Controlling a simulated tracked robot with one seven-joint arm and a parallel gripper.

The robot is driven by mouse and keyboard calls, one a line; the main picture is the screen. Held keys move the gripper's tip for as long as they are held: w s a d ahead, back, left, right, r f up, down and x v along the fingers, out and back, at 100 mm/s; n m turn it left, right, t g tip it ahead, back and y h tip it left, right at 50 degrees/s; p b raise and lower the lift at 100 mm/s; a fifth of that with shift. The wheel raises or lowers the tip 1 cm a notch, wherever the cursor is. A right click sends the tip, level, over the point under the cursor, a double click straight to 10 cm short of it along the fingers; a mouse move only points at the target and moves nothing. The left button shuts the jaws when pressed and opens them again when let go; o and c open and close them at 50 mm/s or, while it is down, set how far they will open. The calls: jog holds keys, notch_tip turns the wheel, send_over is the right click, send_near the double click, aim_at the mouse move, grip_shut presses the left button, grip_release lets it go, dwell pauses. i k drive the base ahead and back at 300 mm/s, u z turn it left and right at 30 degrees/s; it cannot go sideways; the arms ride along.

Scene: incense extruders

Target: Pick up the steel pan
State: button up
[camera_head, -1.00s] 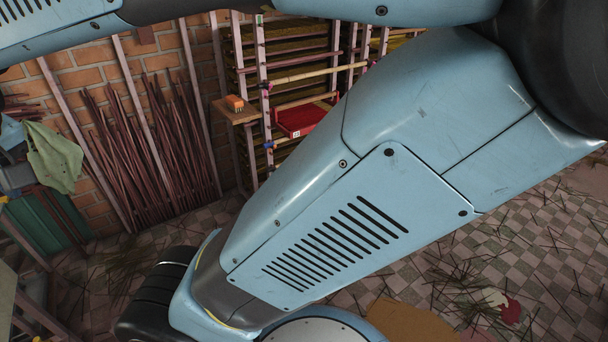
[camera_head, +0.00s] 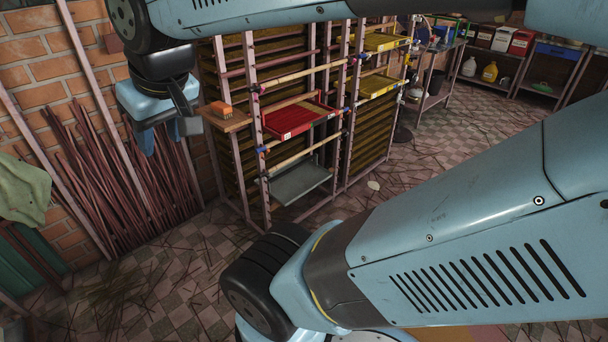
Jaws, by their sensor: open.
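A flat grey metal-looking pan (camera_head: 301,184), which looks like the steel pan, lies low in the wooden rack, below the red tray. Its near edge sticks out towards me. My gripper (camera_head: 167,137) hangs at the upper left, pointing down, in front of the brick wall and the leaning sticks. It is open, and I see nothing between its fingers. It is left of the rack, higher in the picture than the pan and well apart from it.
The rack (camera_head: 262,150) holds a red tray (camera_head: 290,122) and yellow trays (camera_head: 384,42). An orange brush (camera_head: 221,110) sits on a small wooden shelf (camera_head: 232,123) at its left. Dark sticks (camera_head: 110,185) lean on the wall. Tiled floor (camera_head: 375,190) lies right of the rack.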

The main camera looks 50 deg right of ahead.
aim_at(291, 181)
jog(key=u, duration=0.3)
jog(key=i, duration=0.1)
jog(key=z, duration=1.8)
jog(key=k, duration=0.45)
jog(key=z, duration=0.4)
jog(key=i, duration=0.5)
jog(key=u, duration=0.35)
